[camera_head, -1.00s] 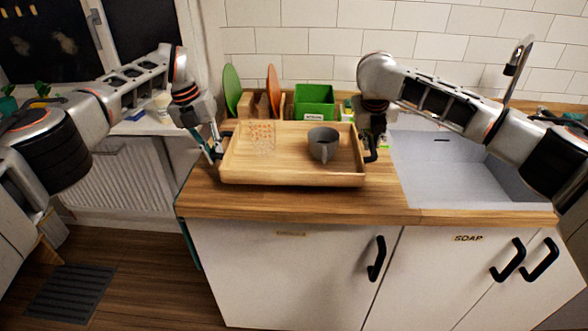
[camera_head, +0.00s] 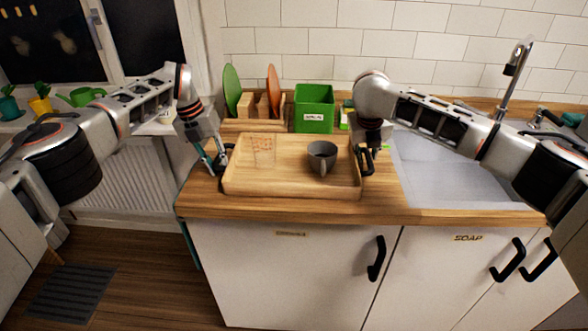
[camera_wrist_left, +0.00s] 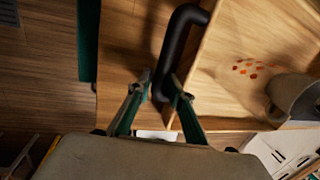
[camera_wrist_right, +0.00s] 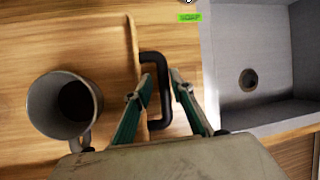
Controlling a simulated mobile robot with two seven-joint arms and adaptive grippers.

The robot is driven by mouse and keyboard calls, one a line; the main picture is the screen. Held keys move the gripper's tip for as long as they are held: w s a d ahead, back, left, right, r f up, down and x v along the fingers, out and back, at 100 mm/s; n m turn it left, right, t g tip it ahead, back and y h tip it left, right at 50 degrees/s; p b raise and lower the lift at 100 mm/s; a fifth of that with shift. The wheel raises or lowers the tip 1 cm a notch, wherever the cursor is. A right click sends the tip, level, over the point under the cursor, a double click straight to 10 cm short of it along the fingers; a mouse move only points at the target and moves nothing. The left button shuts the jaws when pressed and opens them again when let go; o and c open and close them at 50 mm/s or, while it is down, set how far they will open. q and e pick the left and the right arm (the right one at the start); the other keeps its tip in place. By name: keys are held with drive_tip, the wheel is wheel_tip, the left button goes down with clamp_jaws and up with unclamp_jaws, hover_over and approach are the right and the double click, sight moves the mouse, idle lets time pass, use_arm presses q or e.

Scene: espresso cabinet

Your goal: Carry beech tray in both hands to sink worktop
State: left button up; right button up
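The beech tray (camera_head: 290,189) is level, low over or on the wooden worktop left of the sink; I cannot tell if its base touches. A grey mug (camera_head: 322,156) stands upright on its right half, and a faint see-through item with orange-red marks (camera_head: 263,150) is at its left. My left gripper (camera_head: 220,167) has its fingers on either side of the left black handle (camera_wrist_left: 180,45), close against it. My right gripper (camera_head: 367,157) has its fingers around the right black handle (camera_wrist_right: 165,95). Both look closed on the handles. The mug also shows in the right wrist view (camera_wrist_right: 62,105).
The sink (camera_head: 445,175) with a tall tap (camera_head: 512,70) lies to the right. A green box (camera_head: 314,108) and a wooden rack (camera_head: 262,105) with green and orange boards stand behind the tray. A bare worktop strip (camera_head: 300,207) runs in front, above white cabinet doors.

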use_arm(q)
drive_tip(key=shift+r, duration=0.1)
use_arm(e)
drive_tip(key=shift+d, duration=0.15)
idle(0.5)
drive_tip(key=shift+r, duration=0.1)
use_arm(q)
drive_tip(key=v, duration=0.8)
use_arm(e)
drive_tip(key=v, duration=1.2)
use_arm(q)
drive_tip(key=shift+s+a, duration=0.1)
drive_tip(key=shift+a, duration=0.05)
use_arm(e)
drive_tip(key=shift+s, duration=0.15)
